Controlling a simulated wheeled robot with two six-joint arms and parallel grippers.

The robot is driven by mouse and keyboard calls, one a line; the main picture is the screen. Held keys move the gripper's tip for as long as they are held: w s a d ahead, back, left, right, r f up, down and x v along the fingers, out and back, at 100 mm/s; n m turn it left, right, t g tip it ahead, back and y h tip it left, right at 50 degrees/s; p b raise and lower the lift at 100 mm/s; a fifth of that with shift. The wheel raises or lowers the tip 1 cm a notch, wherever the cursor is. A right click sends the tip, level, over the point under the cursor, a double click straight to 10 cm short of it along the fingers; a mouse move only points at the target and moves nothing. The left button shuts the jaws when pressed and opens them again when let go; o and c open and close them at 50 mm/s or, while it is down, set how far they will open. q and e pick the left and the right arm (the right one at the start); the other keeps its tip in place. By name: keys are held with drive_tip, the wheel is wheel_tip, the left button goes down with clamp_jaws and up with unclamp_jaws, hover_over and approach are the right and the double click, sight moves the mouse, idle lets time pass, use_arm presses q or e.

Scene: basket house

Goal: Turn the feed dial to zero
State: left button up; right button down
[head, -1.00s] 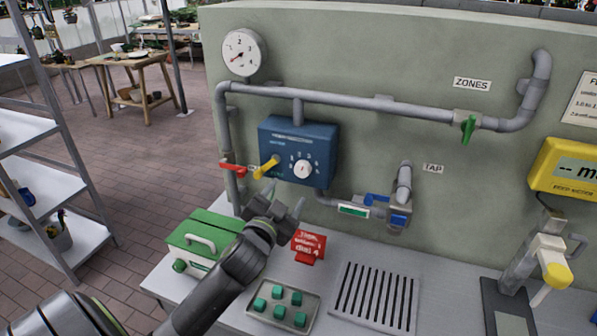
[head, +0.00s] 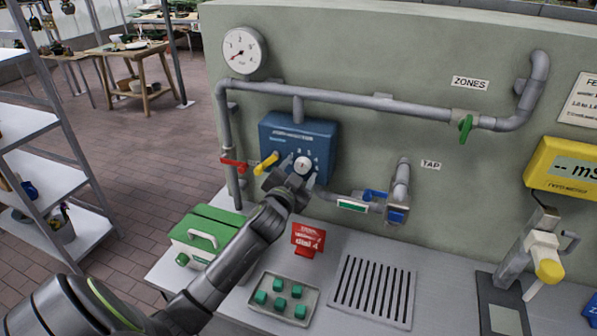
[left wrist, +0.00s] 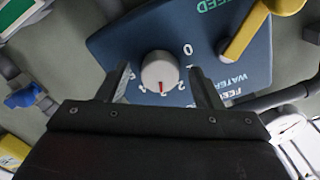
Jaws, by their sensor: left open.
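The feed dial is a white round knob (head: 303,165) with a red pointer mark, on the front of a blue feed box (head: 322,138) fixed to the wall panel. In the left wrist view the dial (left wrist: 160,70) sits between my two open fingers, with a gap on each side. Its red mark points toward the bottom of that picture, away from the printed 0, which shows at the upper right of the dial. My left gripper (head: 297,171) is open just in front of the dial, its fingertips at either side of it. My right gripper is not in view.
A yellow lever (head: 266,164) on the box's left side is close to the gripper. A red valve handle (head: 233,164) is further left. Below stand a red sign (head: 308,239), a green-lidded box (head: 204,240) and a tray of green blocks (head: 262,309).

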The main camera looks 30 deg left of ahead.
use_arm(q)
drive_tip(key=c, duration=1)
drive_tip(key=shift+o, duration=0.2)
drive_tip(key=n+b, duration=0.2)
drive_tip(key=n, duration=0.1)
drive_tip(key=shift+f+n, duration=0.15)
drive_tip(key=shift+n, duration=0.25)
drive_tip(key=n+b, duration=0.2)
drive_tip(key=n, duration=0.4)
drive_tip(key=shift+d, duration=0.1)
drive_tip(key=shift+c, duration=0.2)
drive_tip(key=n+b, duration=0.1)
drive_tip(key=n, duration=0.3)
drive_tip(key=n+b, duration=0.1)
drive_tip(key=n, duration=0.2)
drive_tip(key=shift+n, duration=0.3)
drive_tip(key=n, duration=0.6)
drive_tip(key=shift+b, duration=0.4)
drive_tip(key=shift+r+n, duration=0.2)
drive_tip(key=shift+n, duration=0.2)
